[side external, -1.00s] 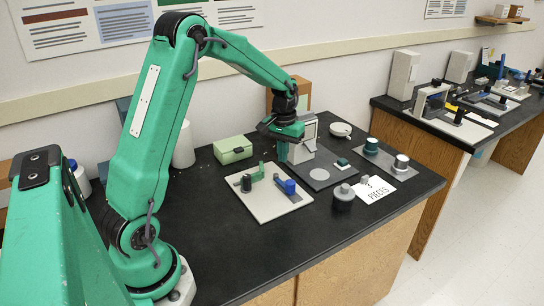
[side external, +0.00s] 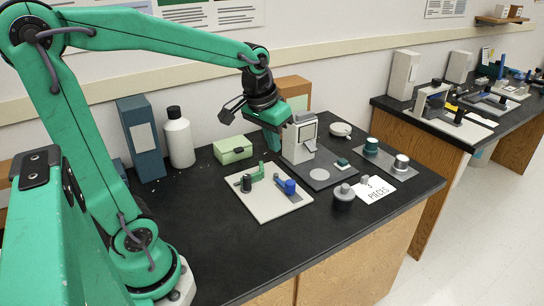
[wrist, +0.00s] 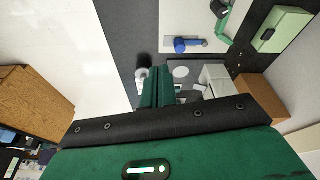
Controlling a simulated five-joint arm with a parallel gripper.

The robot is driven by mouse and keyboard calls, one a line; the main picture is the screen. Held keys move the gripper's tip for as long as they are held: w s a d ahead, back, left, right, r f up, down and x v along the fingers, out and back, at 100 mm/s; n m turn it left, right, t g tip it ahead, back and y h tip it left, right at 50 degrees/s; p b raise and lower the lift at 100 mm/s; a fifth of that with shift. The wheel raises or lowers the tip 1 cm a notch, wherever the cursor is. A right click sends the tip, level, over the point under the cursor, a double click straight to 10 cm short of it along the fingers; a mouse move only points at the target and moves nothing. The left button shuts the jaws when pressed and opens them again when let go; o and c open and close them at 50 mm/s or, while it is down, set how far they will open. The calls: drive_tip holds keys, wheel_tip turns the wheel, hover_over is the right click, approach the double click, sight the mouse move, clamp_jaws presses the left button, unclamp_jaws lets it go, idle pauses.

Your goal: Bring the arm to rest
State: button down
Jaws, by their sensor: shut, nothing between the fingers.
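My gripper (side external: 278,150) is green with a dark wrist. It is shut and empty, held in the air beside the left of the grey box-shaped station (side external: 300,137). In the wrist view its two fingers (wrist: 157,75) lie together. My arm is bent at the elbow, with its forearm stretched over the bench toward the station.
The black bench (side external: 225,255) is clear at the front. A white board (side external: 262,204) bears a blue and a green fixture. A light green box (side external: 233,149), a white bottle (side external: 179,140) and a blue-grey box (side external: 142,145) stand at the back. A grey plate (side external: 386,157) is to the right.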

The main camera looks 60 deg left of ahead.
drive_tip(key=s+d+m+t, duration=0.1)
drive_tip(key=s+d, duration=0.1)
drive_tip(key=s, duration=0.3)
drive_tip(key=s+d+r+m+t, duration=0.1)
drive_tip(key=s+d, duration=0.2)
drive_tip(key=s, duration=0.3)
drive_tip(key=shift+d+r+m+t, duration=0.2)
drive_tip(key=shift+d+m+t, duration=0.1)
drive_tip(key=shift+m, duration=0.1)
drive_tip(key=shift+s, duration=0.1)
idle(0.8)
